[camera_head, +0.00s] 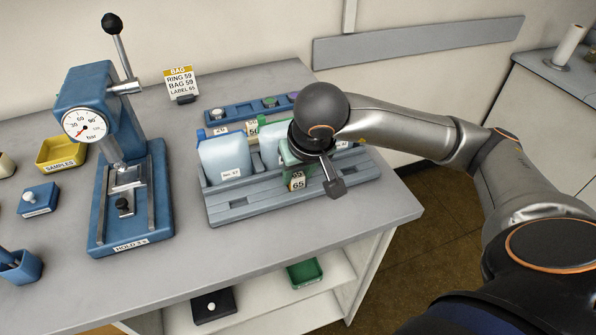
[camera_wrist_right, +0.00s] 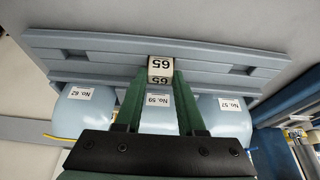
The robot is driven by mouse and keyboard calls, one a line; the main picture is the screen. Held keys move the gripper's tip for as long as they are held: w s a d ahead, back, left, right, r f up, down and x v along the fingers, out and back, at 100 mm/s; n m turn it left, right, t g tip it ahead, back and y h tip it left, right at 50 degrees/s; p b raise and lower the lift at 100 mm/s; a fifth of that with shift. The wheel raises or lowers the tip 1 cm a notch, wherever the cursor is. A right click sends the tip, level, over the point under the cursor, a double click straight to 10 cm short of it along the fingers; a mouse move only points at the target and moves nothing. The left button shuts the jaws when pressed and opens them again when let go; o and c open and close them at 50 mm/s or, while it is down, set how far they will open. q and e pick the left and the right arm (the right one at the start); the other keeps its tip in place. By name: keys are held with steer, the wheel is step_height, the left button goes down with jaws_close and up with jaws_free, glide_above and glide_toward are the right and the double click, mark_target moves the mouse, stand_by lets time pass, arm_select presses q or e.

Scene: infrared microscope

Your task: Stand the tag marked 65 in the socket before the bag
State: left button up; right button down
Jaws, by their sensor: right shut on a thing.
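The tag marked 65 (camera_head: 298,184) is a small pale block with dark digits. It also shows in the right wrist view (camera_wrist_right: 160,69). My right gripper (camera_wrist_right: 160,75) is shut on it, one green finger on each side. The tag is at the front ledge of the blue-grey rack (camera_head: 262,203), before the middle bag, No. 59 (camera_wrist_right: 159,112). It lines up with the slots to either side. The socket under it is hidden, and I cannot tell whether the tag is seated or just above. My left gripper is not in view.
Bag No. 57 (camera_head: 224,155) stands left of the middle bag, and bag No. 62 (camera_wrist_right: 75,108) on its other side. A blue press (camera_head: 128,190) stands left of the rack. A sign (camera_head: 180,84) reads bag 59, label 65. The table before the rack is clear.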

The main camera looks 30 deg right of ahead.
steer(key=shift+f, duration=0.1)
steer(key=shift+c, duration=0.2)
jaws_free()
stand_by(0.4)
steer(key=shift+r+p, duration=1.6)
steer(key=shift+r, duration=1.45)
